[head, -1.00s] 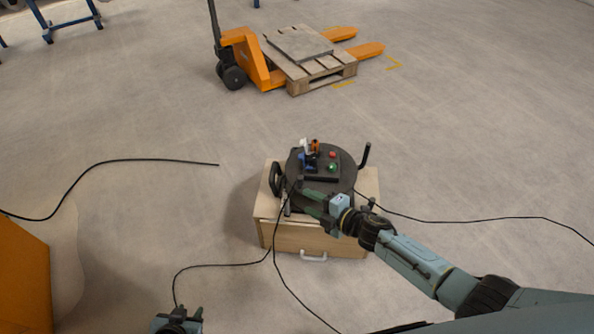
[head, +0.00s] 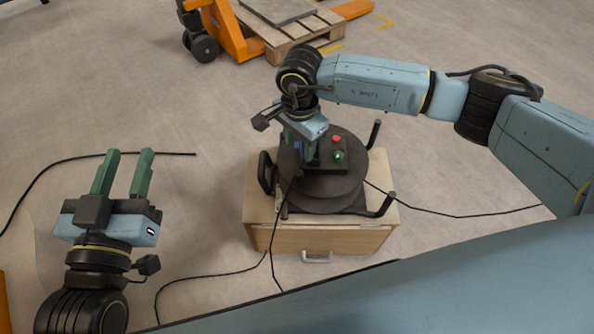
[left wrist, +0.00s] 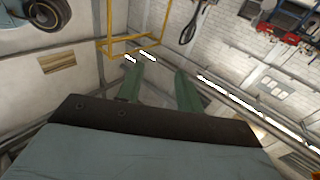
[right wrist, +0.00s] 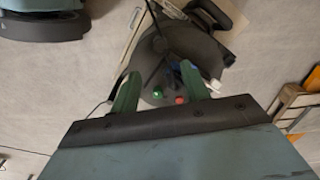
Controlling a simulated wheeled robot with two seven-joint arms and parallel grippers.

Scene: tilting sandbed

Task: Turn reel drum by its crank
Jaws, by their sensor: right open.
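The dark reel drum (head: 345,192) sits on a wooden box (head: 290,238). On its top is a panel with a red button (head: 337,139) and a green button (head: 339,155). A black upright peg (head: 375,134) stands at its far right edge and another black bar (head: 388,204) at its near right; I cannot tell which is the crank. My right gripper (head: 300,148) points down over the drum's top, open; in the right wrist view its fingers (right wrist: 160,84) are apart, with the drum (right wrist: 178,42) beyond. My left gripper (head: 127,158) is open and empty, left of the box.
A black loop handle (head: 266,172) stands at the drum's left. Black cables (head: 455,216) run over the floor on both sides. An orange pallet jack (head: 228,30) with a wooden pallet (head: 290,38) stands behind. The floor between is clear.

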